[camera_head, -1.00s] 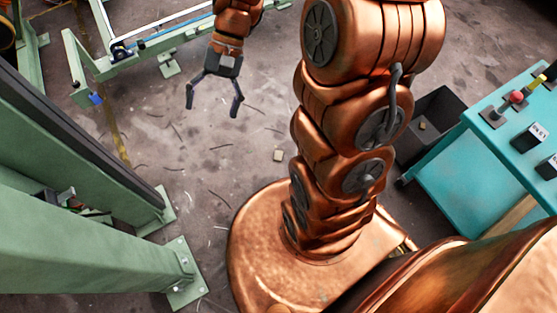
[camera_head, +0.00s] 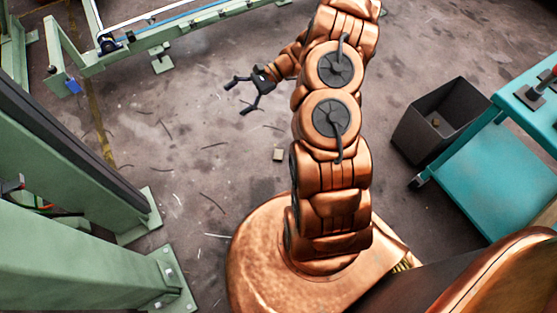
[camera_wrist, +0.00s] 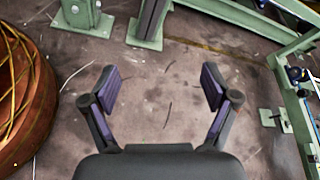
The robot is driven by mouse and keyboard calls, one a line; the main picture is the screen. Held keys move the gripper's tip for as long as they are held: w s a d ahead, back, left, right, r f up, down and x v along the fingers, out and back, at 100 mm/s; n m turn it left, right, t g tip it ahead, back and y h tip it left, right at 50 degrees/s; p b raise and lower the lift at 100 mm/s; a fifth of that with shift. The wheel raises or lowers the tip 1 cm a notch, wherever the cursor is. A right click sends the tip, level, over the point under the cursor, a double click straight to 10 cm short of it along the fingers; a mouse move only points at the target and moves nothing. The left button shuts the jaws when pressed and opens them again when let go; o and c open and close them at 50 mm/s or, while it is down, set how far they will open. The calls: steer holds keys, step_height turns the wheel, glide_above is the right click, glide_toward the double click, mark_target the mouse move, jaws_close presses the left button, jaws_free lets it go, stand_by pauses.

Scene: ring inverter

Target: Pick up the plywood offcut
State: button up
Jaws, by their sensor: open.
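A small pale square piece (camera_head: 278,155), which looks like the plywood offcut, lies flat on the floor in the head view, just left of my arm and above my copper base. My gripper (camera_head: 237,98) is open and empty, up and to the left of the piece and apart from it, with its fingers pointing left. In the wrist view, the spread fingers (camera_wrist: 160,88) have only bare floor between them. The piece cannot be made out in that view.
A dark open bin (camera_head: 408,132) holding a small block (camera_head: 436,122) stands right of my arm, beside a teal cart (camera_head: 480,185). Green machine posts (camera_head: 80,255) stand at left and a green rail frame (camera_head: 130,55) at the back. Thin scraps litter the otherwise open floor.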

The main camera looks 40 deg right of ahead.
steer(key=d+f+m+t+b, duration=0.35)
steer(key=d+f, duration=0.25)
steer(key=f, duration=0.7)
steer(key=m+t+h+b, duration=0.3)
steer(key=m+h+b, duration=0.1)
steer(key=m+b, duration=0.5)
glide_toward(279, 155)
steer(key=shift+w+a+n, duration=0.55)
steer(key=shift+a+n, duration=0.05)
steer(key=shift+n, duration=0.15)
steer(key=shift+f+t+b, duration=0.25)
steer(key=shift+f+b, duration=0.05)
steer(key=shift+b, duration=0.05)
steer(key=shift+w+f, duration=0.1)
steer(key=shift+f, duration=0.1)
steer(key=shift+b+x, duration=0.55)
steer(key=shift+x, duration=0.5)
steer(key=b+x, duration=0.3)
steer(key=x, duration=0.1)
steer(key=shift+w+a+f, duration=0.2)
steer(key=shift+w+f, duration=0.05)
steer(key=shift+f, duration=0.05)
steer(key=shift+a, duration=0.1)
